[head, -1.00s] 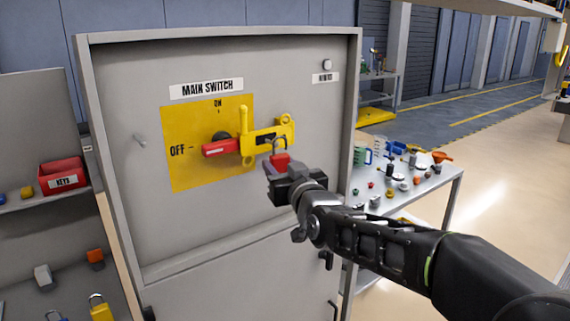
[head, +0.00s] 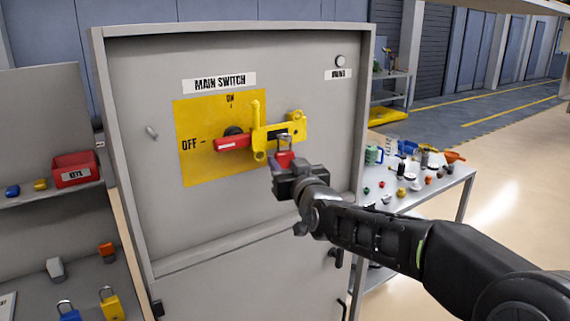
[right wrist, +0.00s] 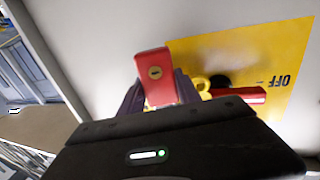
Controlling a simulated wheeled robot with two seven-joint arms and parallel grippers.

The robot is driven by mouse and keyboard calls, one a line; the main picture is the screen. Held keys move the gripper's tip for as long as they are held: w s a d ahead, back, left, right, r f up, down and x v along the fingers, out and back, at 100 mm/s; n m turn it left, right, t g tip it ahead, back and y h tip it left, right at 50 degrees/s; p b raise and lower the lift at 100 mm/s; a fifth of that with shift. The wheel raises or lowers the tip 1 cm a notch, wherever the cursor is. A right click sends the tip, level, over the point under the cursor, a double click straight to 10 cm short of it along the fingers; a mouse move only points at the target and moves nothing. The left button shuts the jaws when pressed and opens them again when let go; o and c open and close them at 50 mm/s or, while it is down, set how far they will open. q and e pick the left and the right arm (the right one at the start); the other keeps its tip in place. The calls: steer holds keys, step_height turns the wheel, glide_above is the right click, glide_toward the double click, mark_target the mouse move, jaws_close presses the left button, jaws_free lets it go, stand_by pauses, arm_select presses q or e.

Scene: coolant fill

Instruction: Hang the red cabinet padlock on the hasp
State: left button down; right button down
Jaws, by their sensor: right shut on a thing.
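The red padlock (head: 284,158) is between the fingers of my right gripper (head: 284,168), its grey shackle pointing up. The shackle is in front of the lower edge of the yellow hasp (head: 285,131); I cannot tell whether it passes through a hole. In the right wrist view the padlock's red body (right wrist: 155,75) with its keyhole shows between the two dark fingers of the gripper (right wrist: 158,92). The hasp lies beside the red switch handle (head: 232,143), which points to OFF. In the right wrist view the hasp is mostly hidden behind the padlock and finger. My left gripper is out of view.
The grey cabinet door (head: 220,225) carries the yellow switch plate (head: 195,165). At left, shelves hold a red KEYS box (head: 76,170), a yellow padlock (head: 111,304) and a blue padlock (head: 68,311). A cluttered table (head: 430,190) stands at right.

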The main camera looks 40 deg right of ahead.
steer(key=shift+f, duration=0.1)
steer(key=c, duration=0.8)
jaws_free()
steer(key=shift+o, duration=0.2)
steer(key=shift+s+a+b, duration=0.15)
steer(key=shift+s+b, duration=0.2)
steer(key=shift+s, duration=0.25)
steer(key=b+v, duration=0.2)
steer(key=v, duration=0.4)
steer(key=shift+s, duration=0.25)
steer(key=shift+a, duration=0.1)
